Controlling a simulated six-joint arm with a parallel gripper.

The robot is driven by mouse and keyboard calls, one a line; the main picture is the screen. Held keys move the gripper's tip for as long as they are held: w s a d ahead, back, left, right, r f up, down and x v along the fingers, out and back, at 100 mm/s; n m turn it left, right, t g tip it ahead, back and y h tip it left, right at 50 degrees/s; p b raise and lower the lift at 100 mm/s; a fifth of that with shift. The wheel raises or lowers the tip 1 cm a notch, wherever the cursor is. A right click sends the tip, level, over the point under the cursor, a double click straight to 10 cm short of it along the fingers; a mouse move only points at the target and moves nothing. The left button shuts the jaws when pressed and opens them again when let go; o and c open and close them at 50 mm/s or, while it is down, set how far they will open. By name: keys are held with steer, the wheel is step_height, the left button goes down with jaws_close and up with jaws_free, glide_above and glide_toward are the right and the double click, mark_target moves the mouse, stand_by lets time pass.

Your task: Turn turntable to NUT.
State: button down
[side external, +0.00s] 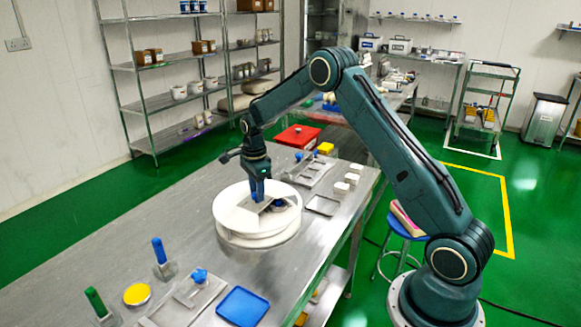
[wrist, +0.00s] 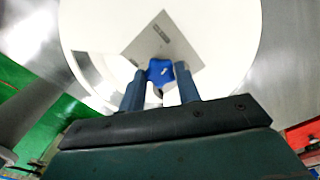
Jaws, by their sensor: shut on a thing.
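The white round turntable (side external: 228,216) stands on the steel table; its top also fills the upper wrist view (wrist: 225,55). A grey plate (wrist: 150,42) with small dark lettering, too blurred to read surely, lies on it. A blue knob (wrist: 159,71) sits at the plate's near corner. My gripper (wrist: 161,73) is shut on this knob, one finger on each side. In the side view my gripper (side external: 258,194) reaches straight down onto the turntable. A dark blue piece (side external: 279,205) shows just right of the fingers. A second grey patch (wrist: 93,72) lies left on the disc.
Metal fixtures (side external: 312,170), small white cups (side external: 345,184) and a red box (side external: 297,136) stand behind.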

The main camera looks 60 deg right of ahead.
steer(key=shift+r+m, duration=0.15)
steer(key=shift+m, duration=5.95)
steer(key=c, duration=1)
jaws_free()
step_height(320, 180, up, 14)
